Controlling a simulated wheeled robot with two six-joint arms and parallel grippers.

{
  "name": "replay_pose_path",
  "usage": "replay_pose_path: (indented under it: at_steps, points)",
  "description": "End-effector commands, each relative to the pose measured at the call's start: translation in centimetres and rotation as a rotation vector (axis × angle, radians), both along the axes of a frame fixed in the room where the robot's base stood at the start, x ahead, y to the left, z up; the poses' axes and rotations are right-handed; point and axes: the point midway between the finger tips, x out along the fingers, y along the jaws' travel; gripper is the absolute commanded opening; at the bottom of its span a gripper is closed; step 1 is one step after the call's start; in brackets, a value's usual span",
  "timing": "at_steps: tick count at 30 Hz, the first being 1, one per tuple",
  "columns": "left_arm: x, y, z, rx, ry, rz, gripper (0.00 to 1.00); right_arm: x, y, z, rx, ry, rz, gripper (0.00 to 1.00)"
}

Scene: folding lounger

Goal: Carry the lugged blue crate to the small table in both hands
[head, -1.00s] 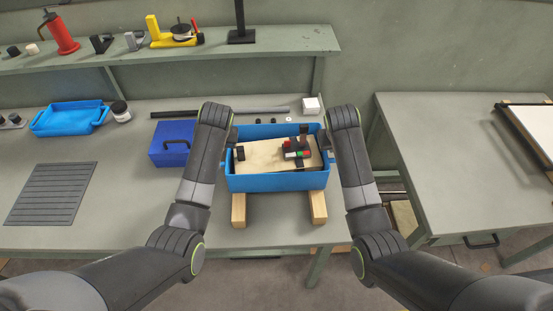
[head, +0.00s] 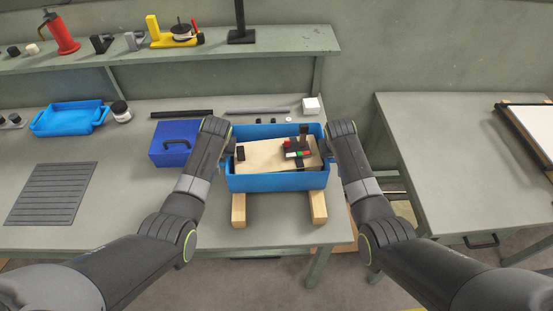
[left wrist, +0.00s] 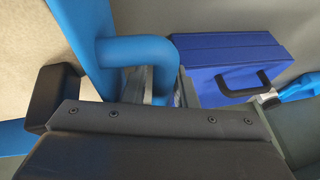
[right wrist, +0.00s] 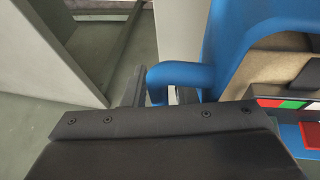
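The blue crate (head: 276,183) stands on two wooden blocks on the workbench, with a lug at each end. In it lie a pale board (head: 262,156) and a cluster of small dark, red, green and white parts (head: 298,151). My left gripper (left wrist: 160,88) is at the left lug (left wrist: 135,48), one finger on each side of its bar. My right gripper (right wrist: 157,92) is likewise at the right lug (right wrist: 178,74). Both look open around the bars, with slight gaps; the fingertips are partly hidden. The small table (head: 450,150) stands at the right, apart from the bench.
A dark blue case (head: 172,143) stands left of the crate, close to my left arm. Wooden blocks (head: 319,207) stick out in front of the crate. A white-topped frame (head: 530,130) takes the small table's right side; its left part is clear.

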Motion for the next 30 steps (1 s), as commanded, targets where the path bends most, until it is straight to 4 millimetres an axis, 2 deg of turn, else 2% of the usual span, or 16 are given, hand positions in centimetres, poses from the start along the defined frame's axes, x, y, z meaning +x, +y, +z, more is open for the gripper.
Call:
replay_pose_path:
  at_steps: [1, 6, 7, 22, 30]
  points:
    - [0.0, 0.0, 0.0, 0.0, 0.0, 0.0, 0.24, 0.0, 0.0, 0.0, 0.0, 0.0, 0.0, 0.24]
    - [0.0, 0.0, 0.0, 0.0, 0.0, 0.0, 0.02, 0.0, 0.0, 0.0, 0.0, 0.0, 0.0, 0.02]
    - [0.0, 0.0, 0.0, 0.0, 0.0, 0.0, 0.0, 0.0, 0.0, 0.0, 0.0, 0.0, 0.0, 0.0]
    - [0.0, 0.0, 0.3, 0.0, -0.002, 0.0, 0.0, 0.1, 0.0, 0.4, -0.001, -0.002, 0.0, 0.0]
    - [0.1, 0.0, 1.8, 0.0, -0.002, 0.0, 0.0, 0.1, 0.0, 1.9, 0.0, -0.003, 0.001, 0.0]
